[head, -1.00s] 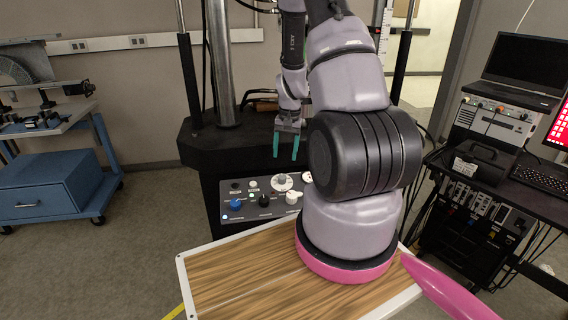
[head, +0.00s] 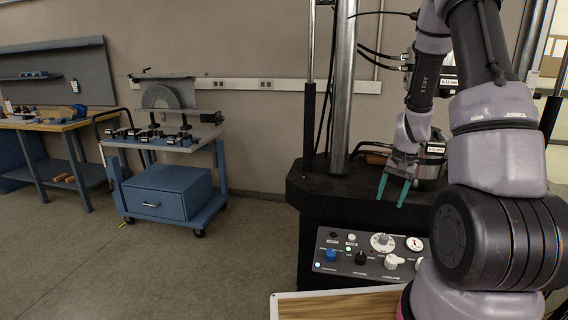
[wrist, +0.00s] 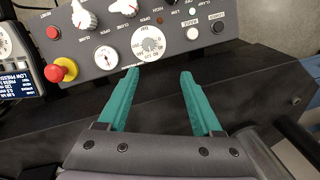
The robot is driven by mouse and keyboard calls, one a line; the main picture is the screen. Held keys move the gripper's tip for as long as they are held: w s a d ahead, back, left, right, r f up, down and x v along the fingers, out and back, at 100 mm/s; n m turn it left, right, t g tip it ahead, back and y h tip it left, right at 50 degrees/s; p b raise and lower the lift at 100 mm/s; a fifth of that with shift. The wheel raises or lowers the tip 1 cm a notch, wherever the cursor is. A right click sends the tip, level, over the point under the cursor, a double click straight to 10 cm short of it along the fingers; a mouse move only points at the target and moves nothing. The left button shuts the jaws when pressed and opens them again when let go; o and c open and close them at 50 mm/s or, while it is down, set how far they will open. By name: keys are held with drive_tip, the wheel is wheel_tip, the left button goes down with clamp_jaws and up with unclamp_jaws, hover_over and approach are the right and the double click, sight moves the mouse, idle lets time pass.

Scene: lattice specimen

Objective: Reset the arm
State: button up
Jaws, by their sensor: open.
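My gripper (head: 394,190) has two teal fingers, spread apart with nothing between them. In the head view it hangs in front of the black machine base, above the control panel (head: 345,252). In the wrist view the gripper (wrist: 160,100) also shows open, its fingers pointing toward the panel (wrist: 75,48) with its dials, knobs and red-and-yellow button. I cannot tell the exact gap between fingertips and panel. My arm fills the right side of the head view.
The black machine (head: 300,185) with its steel column (head: 343,90) stands behind my gripper. A blue cart (head: 165,190) with a drawer and a workbench (head: 50,125) stand at the left. The grey floor between cart and machine is clear.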

drive_tip(key=s+a+r+n+t, duration=0.15)
drive_tip(key=a+r, duration=0.25)
drive_tip(key=r, duration=0.6)
drive_tip(key=s+a+r+t, duration=0.1)
drive_tip(key=s+a+r, duration=0.2)
drive_tip(key=r, duration=0.7)
drive_tip(key=s+a+r+n+t+y, duration=0.1)
drive_tip(key=s+a+r+t, duration=0.2)
drive_tip(key=s+r, duration=1)
drive_tip(key=s+a, duration=0.2)
drive_tip(key=a, duration=0.1)
drive_tip(key=shift+s, duration=0.3)
drive_tip(key=shift+r+t, duration=0.1)
drive_tip(key=shift+t, duration=0.15)
